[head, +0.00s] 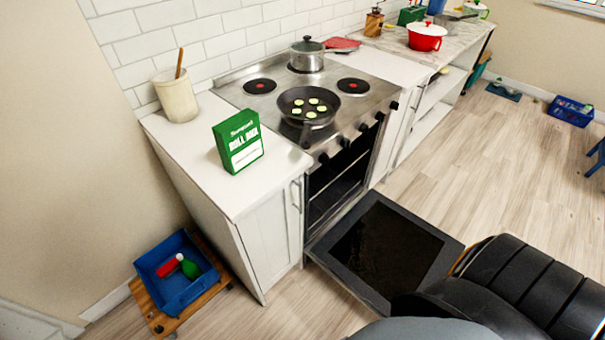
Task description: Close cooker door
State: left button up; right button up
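The cooker (232,92) stands against the tiled wall with a steel top and several black knobs on its front. Its door (437,244) is hinged down and lies open, roughly level, low above the floor, with a dark glass panel. The oven cavity (341,180) is exposed and shows racks inside. A black part of my own arm (520,285) is at the lower right and covers the door's near right corner. Neither gripper's fingers are visible.
A frying pan (297,97) with several slices and a steel pot (307,55) are on the cooker. A green box (238,141) stands on the left counter. Floor right of the door is clear.

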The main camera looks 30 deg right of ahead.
aim_at(380, 251)
jog(key=k+l, duration=1)
jog(key=l, duration=1)
jog(key=i+l, duration=0.15)
jog(key=l, duration=0.55)
